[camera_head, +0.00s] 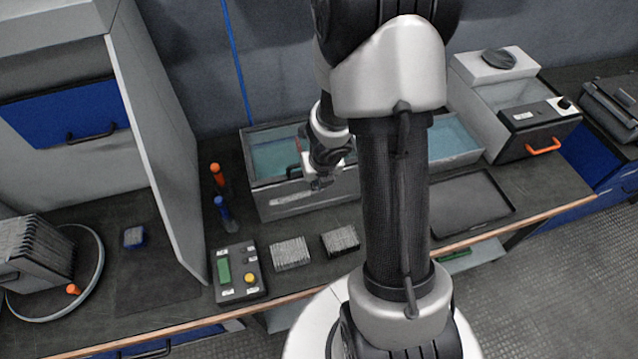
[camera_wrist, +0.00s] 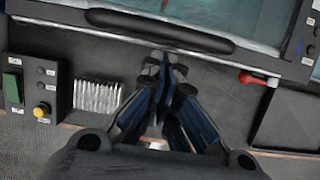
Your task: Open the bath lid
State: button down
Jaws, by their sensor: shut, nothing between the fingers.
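The bath (camera_head: 310,199) is a grey metal tank at the back of the bench, with teal showing inside its dark-rimmed top. Its middle is hidden behind my arm. In the wrist view, a long black handle bar (camera_wrist: 155,29) runs along the bath's front edge, beside a teal pane (camera_wrist: 235,18). The lid looks down, though its outline is hard to make out. My gripper (camera_head: 322,184) is at the bath's front side. In the wrist view my gripper (camera_wrist: 165,62) is shut and empty, with its fingertips just short of the handle bar; contact is not clear.
A red lever (camera_wrist: 260,78) sits right of my fingertips. A control box (camera_head: 238,273) and two finned blocks (camera_head: 290,253) (camera_head: 340,240) stand in front of the bath. A black tray (camera_head: 472,200) lies at right. Orange and blue-capped tools (camera_head: 217,174) (camera_head: 222,206) stand at left.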

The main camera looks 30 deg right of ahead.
jog(key=shift+w+d+r+p, duration=0.1)
jog(key=shift+w+r+p, duration=0.2)
jog(key=shift+r+p, duration=0.3)
jog(key=shift+w+d+r+p, duration=0.1)
jog(key=shift+w+r+p, duration=0.15)
jog(key=shift+r+p, duration=0.3)
